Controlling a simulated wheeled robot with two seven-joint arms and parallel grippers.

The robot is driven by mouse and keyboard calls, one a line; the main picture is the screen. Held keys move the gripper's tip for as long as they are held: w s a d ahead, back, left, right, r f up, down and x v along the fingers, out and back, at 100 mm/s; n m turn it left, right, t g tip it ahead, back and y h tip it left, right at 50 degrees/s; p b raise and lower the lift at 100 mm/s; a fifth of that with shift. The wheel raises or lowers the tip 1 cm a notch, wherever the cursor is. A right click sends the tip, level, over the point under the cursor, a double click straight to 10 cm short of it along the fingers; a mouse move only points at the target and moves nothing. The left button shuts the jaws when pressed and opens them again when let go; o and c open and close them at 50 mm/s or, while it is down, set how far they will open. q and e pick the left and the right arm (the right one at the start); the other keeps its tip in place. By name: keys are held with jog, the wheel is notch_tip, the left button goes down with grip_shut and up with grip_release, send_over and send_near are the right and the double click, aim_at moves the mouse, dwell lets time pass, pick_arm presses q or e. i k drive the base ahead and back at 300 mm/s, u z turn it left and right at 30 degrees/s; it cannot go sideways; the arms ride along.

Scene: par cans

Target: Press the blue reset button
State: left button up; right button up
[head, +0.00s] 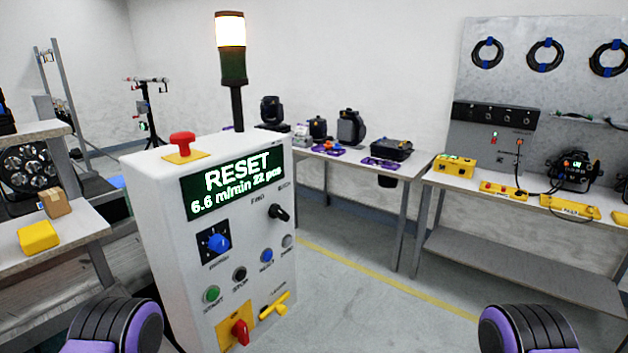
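The blue reset button (266,256) is a small round button on the front of the white control cabinet (150,220). It sits in a slanting row, between a black button (240,273) and a grey button (287,241). A green button (212,293) is at the row's lower left. The display (232,183) reads RESET and 6.6 m/min. Black and purple parts of my two arms show at the bottom left and bottom right, both apart from the panel. Neither gripper's fingers are in view.
The panel also has a blue dial (217,243), a black selector (278,212), a red switch (240,332) and a yellow handle (274,306). A red mushroom button (182,139) and a lit stack lamp (231,30) stand on top. Open floor (350,295) lies to the right.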

aim_at(268, 256)
jog(key=z, duration=0.05)
jog(key=k, duration=0.5)
jog(key=z, duration=1.4)
jog(key=i, duration=1.35)
jog(key=u, duration=2.1)
